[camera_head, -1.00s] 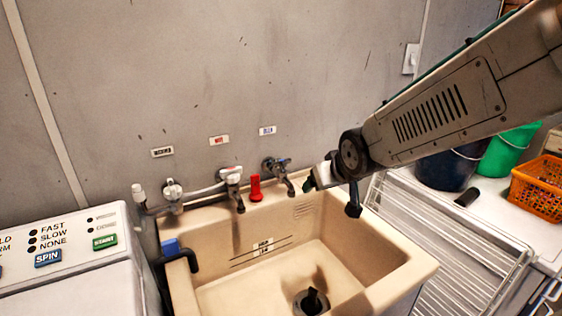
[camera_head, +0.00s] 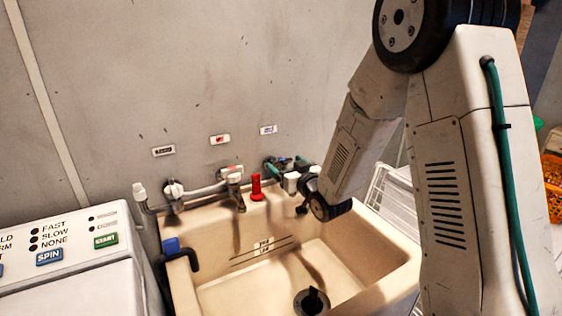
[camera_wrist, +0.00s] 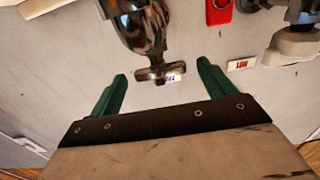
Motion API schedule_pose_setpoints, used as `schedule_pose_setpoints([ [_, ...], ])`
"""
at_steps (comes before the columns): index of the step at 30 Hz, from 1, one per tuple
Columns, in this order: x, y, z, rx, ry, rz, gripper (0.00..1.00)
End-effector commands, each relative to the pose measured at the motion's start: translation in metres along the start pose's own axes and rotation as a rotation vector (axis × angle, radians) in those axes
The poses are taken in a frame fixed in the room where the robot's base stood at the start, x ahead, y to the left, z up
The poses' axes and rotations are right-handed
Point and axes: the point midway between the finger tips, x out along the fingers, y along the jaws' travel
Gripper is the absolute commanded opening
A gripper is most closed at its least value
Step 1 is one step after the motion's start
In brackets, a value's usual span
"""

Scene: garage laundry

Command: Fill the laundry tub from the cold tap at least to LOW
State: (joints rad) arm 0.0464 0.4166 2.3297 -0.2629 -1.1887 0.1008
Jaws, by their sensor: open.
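The tap under the blue label (camera_head: 268,129) is partly hidden by my gripper (camera_head: 284,164) in the head view. In the wrist view my gripper (camera_wrist: 162,84) is open, with its green fingers apart on either side of the chrome tap's cross handle (camera_wrist: 160,72); I cannot tell whether they touch it. The chrome tap body (camera_wrist: 142,28) shows above. The beige laundry tub (camera_head: 205,278) looks empty, with level lines and a small label (camera_head: 264,245) on its back wall. A black piece (camera_head: 313,298) stands in the drain. No water stream shows.
A tap (camera_head: 234,178) under the red label (camera_head: 220,139) and a red object (camera_head: 256,187) on the tub rim are close left of my gripper. A washer panel (camera_head: 60,240) is at left. A white rack (camera_head: 378,187) is behind my arm.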

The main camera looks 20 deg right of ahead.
Motion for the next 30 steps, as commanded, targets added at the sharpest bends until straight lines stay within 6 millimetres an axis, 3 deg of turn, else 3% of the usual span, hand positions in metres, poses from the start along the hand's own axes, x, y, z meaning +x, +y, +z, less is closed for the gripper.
schedule_pose_setpoints([
  [6, 0.029, 0.000, 0.000, -0.001, 0.000, 0.000, 0.82],
  [17, 0.037, 0.000, 0.000, -0.001, -0.001, 0.001, 0.82],
  [22, 0.037, 0.000, 0.000, -0.001, -0.001, 0.001, 0.40],
  [30, 0.037, 0.001, 0.000, -0.001, -0.001, -0.009, 0.37],
])
